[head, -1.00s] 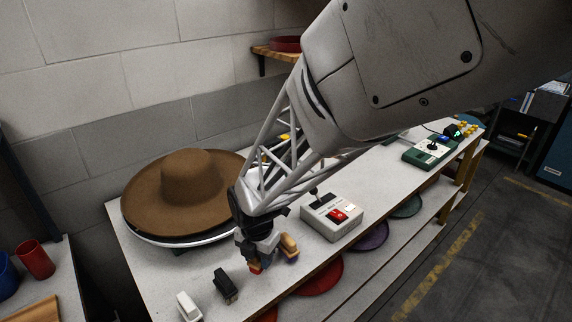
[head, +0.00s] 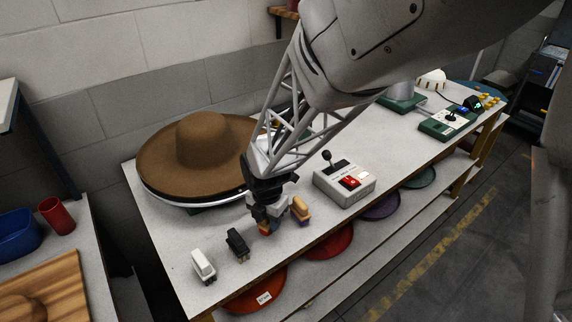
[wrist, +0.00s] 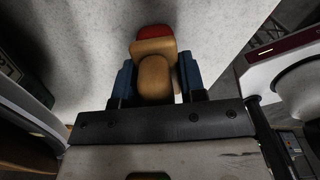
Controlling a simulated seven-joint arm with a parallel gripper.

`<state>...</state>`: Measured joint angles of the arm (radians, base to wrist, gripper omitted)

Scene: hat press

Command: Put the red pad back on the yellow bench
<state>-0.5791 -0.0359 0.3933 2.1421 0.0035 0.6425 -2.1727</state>
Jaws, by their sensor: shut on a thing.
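The red pad (wrist: 155,31) has a tan wooden handle, and in the wrist view the handle sits between the two blue-padded fingers of my gripper (wrist: 157,75). My gripper is shut on it. In the head view my gripper (head: 267,222) points down at the pale top of the long bench (head: 205,234), which has yellow legs at its right end. Only a little of the red pad shows under the fingers there, at or just above the bench top. I cannot tell whether it touches.
A pad with a tan handle and purple base (head: 301,209) stands close right of my gripper. A black pad (head: 237,243) and a white pad (head: 203,266) stand to the left. A brown hat (head: 198,150) lies behind, and a control box (head: 345,184) stands right.

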